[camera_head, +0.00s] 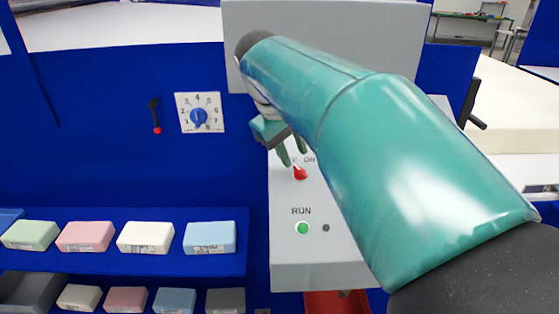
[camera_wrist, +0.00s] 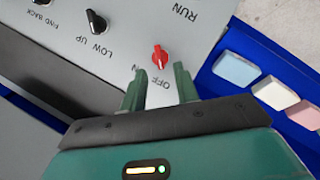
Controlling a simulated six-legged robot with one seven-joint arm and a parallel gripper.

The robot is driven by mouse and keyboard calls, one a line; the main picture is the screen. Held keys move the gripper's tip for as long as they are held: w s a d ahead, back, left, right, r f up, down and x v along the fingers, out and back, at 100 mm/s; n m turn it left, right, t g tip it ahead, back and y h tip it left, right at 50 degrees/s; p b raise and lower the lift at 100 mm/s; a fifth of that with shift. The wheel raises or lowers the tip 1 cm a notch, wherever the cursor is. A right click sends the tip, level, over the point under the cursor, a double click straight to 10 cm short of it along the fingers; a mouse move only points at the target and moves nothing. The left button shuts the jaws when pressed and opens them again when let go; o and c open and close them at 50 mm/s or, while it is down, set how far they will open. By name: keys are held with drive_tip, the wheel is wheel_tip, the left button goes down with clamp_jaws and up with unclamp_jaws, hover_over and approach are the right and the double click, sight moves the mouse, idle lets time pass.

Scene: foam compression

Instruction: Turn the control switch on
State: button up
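The red control switch (camera_head: 300,173) is on the front of the grey control panel (camera_head: 315,255), above the RUN label. It also shows in the wrist view (camera_wrist: 160,57), with OFF beside it and ON partly hidden by a finger. I cannot tell clearly which label it points at. My gripper (camera_head: 293,150) is just above the switch in the head view. In the wrist view my gripper (camera_wrist: 158,74) is open, its two green fingers apart with nothing between them. The switch lies just beyond the fingertips, apparently apart from them.
A green RUN button (camera_head: 303,228) is below the switch. Black knobs (camera_wrist: 95,21) sit farther along the panel. A blue dial (camera_head: 199,117) and a black lever (camera_head: 154,113) are on the blue wall. Coloured foam blocks (camera_head: 145,237) lie on a blue shelf (camera_head: 120,266).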

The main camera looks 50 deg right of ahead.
sight(301, 169)
drive_tip(key=x, duration=0.5)
drive_tip(key=shift+s+d, duration=0.1)
drive_tip(key=c, duration=0.7)
drive_tip(key=shift+o, duration=0.2)
drive_tip(key=shift+r, duration=0.1)
drive_tip(key=m+y, duration=0.1)
drive_tip(key=m, duration=0.2)
drive_tip(key=shift+d+t, duration=0.15)
drive_tip(key=shift+t, duration=0.15)
drive_tip(key=m+y, duration=0.1)
drive_tip(key=m, duration=0.1)
drive_tip(key=m+t, duration=0.1)
drive_tip(key=m, duration=0.1)
drive_tip(key=shift+s+d+r+y, duration=0.1)
drive_tip(key=shift+s+d+y, duration=0.05)
drive_tip(key=shift+y, duration=0.25)
drive_tip(key=m+t+y, duration=0.1)
drive_tip(key=m, duration=0.2)
drive_tip(key=shift+s+m, duration=0.1)
drive_tip(key=shift+m, duration=0.2)
drive_tip(key=shift+s+d+m+t, duration=0.15)
drive_tip(key=shift+m+t, duration=0.95)
drive_tip(key=shift+m, duration=0.7)
